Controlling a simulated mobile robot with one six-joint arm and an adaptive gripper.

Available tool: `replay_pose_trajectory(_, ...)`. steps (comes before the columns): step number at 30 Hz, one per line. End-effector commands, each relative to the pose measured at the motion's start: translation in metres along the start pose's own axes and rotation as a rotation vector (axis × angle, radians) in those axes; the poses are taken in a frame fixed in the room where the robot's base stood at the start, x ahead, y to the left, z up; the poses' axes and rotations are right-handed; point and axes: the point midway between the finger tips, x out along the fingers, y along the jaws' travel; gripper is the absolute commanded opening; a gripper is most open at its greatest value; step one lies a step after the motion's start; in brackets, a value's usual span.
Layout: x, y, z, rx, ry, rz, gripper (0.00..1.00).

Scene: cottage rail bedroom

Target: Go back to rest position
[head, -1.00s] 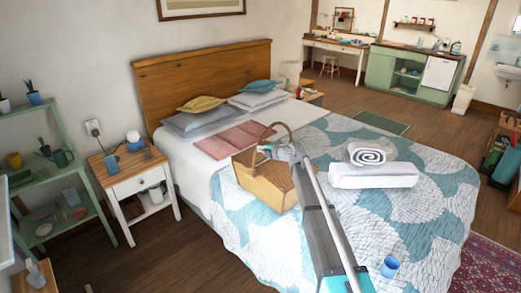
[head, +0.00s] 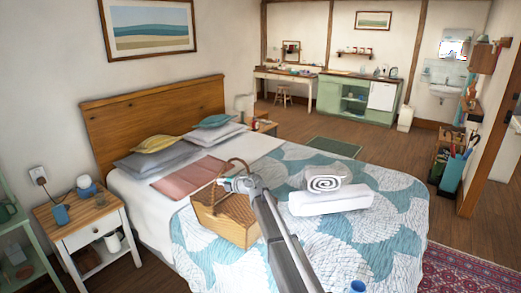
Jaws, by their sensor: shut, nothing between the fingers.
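My arm reaches up from the bottom of the head view over the bed. Its end, with my gripper (head: 232,184), appears in front of the handle and rim of a wicker picnic basket (head: 222,220) on the bed. The gripper is small in the picture; it is shut and holds nothing. I cannot tell whether it touches the basket. The arm hides part of the basket's right side.
The bed (head: 385,222) carries white rolled and folded towels (head: 330,200), a pink folded cloth (head: 187,178) and pillows. A blue cup (head: 357,286) is at the bottom edge. A nightstand (head: 82,238) stands left. Open floor (head: 415,155) lies beyond the bed.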

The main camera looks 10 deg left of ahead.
Motion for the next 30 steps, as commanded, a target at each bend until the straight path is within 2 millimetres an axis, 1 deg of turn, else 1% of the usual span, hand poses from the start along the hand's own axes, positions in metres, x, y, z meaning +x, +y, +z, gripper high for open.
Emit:
replay_pose_trajectory(5, -0.030, 0.011, 0.023, 0.075, -0.120, 0.107, 0.00)
replay_pose_trajectory(8, -0.056, 0.018, 0.043, 0.143, -0.221, 0.186, 0.00)
replay_pose_trajectory(11, -0.088, 0.021, 0.066, 0.225, -0.341, 0.266, 0.00)
replay_pose_trajectory(12, -0.101, 0.021, 0.075, 0.260, -0.389, 0.294, 0.00)
replay_pose_trajectory(14, -0.122, 0.019, 0.088, 0.314, -0.463, 0.334, 0.00)
replay_pose_trajectory(16, -0.147, 0.014, 0.103, 0.380, -0.550, 0.375, 0.00)
replay_pose_trajectory(20, -0.195, -0.001, 0.127, 0.510, -0.712, 0.432, 0.00)
replay_pose_trajectory(21, -0.210, -0.008, 0.133, 0.552, -0.763, 0.445, 0.00)
replay_pose_trajectory(23, -0.232, -0.019, 0.140, 0.618, -0.836, 0.460, 0.00)
replay_pose_trajectory(24, -0.247, -0.027, 0.145, 0.663, -0.885, 0.468, 0.00)
replay_pose_trajectory(26, -0.270, -0.041, 0.150, 0.731, -0.958, 0.474, 0.00)
replay_pose_trajectory(27, -0.284, -0.051, 0.152, 0.777, -1.005, 0.475, 0.00)
replay_pose_trajectory(29, -0.305, -0.067, 0.153, 0.849, -1.075, 0.472, 0.00)
replay_pose_trajectory(30, -0.319, -0.078, 0.153, 0.898, -1.120, 0.467, 0.00)
